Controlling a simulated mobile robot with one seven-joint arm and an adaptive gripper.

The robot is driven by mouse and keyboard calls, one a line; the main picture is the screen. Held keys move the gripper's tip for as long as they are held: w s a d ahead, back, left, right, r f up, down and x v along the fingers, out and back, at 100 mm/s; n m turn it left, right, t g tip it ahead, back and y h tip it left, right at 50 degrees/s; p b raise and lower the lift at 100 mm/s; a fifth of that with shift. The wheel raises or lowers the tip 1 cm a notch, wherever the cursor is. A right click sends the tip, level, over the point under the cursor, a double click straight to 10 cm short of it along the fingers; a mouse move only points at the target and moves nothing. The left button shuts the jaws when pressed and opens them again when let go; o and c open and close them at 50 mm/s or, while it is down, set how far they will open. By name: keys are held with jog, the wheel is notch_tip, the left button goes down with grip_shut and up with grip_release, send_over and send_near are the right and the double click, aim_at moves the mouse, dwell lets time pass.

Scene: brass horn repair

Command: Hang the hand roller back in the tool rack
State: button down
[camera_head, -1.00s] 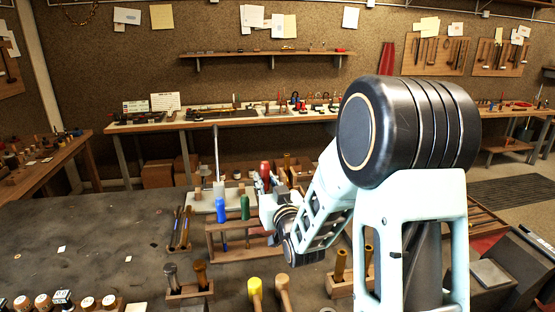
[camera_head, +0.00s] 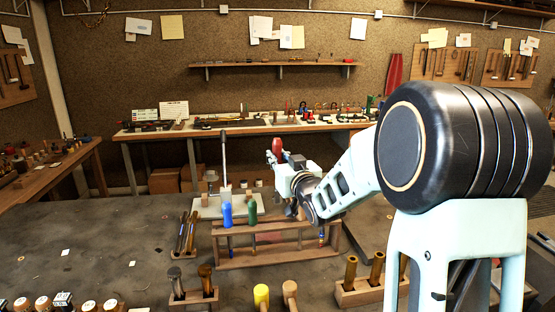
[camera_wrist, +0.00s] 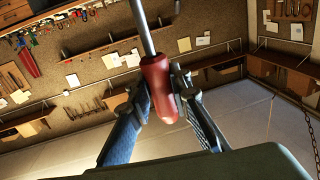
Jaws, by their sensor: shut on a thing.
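My gripper (camera_wrist: 170,95) is shut on the red handle of a tool, which I take to be the hand roller (camera_wrist: 158,85). In the wrist view its metal shaft runs up from the handle and out of the frame, so its far end is hidden. In the head view the red handle (camera_head: 277,147) shows above my gripper (camera_head: 282,163), clear of the bench. The wooden tool rack (camera_head: 270,258) stands on the bench below and in front. A blue-handled tool (camera_head: 227,214) and a green-handled tool (camera_head: 252,212) hang at its left. Its middle looks empty.
A small holder with tools (camera_head: 186,237) is to the left. Wooden blocks with handles (camera_head: 196,295) and a yellow-topped handle (camera_head: 261,295) stand in front. The bench (camera_head: 110,235) is largely clear at left.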

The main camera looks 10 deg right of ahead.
jog(key=shift+f+b, duration=2.35)
jog(key=shift+b, duration=1.15)
jog(key=shift+f+b, duration=2.1)
jog(key=shift+b, duration=0.1)
jog(key=shift+r, duration=0.1)
jog(key=shift+b, duration=0.6)
jog(key=shift+f, duration=0.2)
